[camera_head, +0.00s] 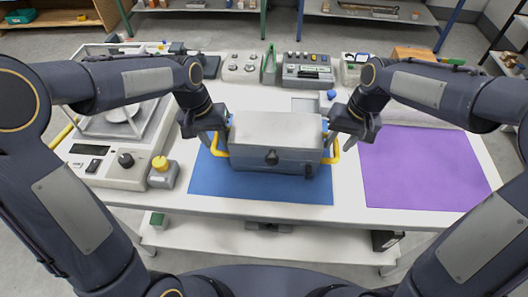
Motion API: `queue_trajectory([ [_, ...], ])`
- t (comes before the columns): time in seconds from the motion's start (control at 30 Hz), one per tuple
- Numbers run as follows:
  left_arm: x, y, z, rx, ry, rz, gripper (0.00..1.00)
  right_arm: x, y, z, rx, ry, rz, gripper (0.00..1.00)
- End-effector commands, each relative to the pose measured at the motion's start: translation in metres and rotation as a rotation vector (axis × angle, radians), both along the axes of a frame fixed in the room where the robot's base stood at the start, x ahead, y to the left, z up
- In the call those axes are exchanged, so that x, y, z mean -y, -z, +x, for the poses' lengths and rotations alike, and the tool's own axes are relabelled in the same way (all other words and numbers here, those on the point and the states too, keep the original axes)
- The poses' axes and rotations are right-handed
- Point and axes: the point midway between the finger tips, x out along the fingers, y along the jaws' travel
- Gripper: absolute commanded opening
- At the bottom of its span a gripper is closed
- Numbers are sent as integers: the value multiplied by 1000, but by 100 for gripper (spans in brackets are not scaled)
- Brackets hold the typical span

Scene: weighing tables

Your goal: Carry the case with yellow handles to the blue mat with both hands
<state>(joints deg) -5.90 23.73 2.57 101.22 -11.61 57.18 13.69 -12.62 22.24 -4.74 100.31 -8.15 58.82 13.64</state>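The grey case (275,142) with yellow handles sits upright over the blue mat (262,190), at the middle of the table's front. Whether its base touches the mat is hard to tell. My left gripper (215,142) is at the case's left yellow handle (218,151), its fingers spread apart around it. My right gripper (337,140) is at the right yellow handle (332,158), its fingers also spread apart. The inner fingers and parts of both handles are partly hidden.
A purple mat (422,168) lies right of the blue mat. A weighing scale (112,165) and a yellow-button box (162,172) stand at the left. Control boxes (308,72) line the table's back. A low shelf (215,236) runs below the table's front edge.

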Motion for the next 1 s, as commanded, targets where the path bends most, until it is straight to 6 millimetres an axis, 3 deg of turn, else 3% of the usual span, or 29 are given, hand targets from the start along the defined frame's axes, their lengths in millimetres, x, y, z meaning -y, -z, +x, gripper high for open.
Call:
queue_trajectory([
  [0.5, -19, -96, 1, 5, 0, -1, 36, 0, 0, 0, 0, 0, 0, 36],
  [0.77, -22, -113, 1, 1, 1, -1, 36, 1, -6, 1, 2, 0, 1, 36],
  [1.0, -22, -113, 1, 1, 1, 0, 36, 9, -49, 1, 8, 1, 2, 36],
])
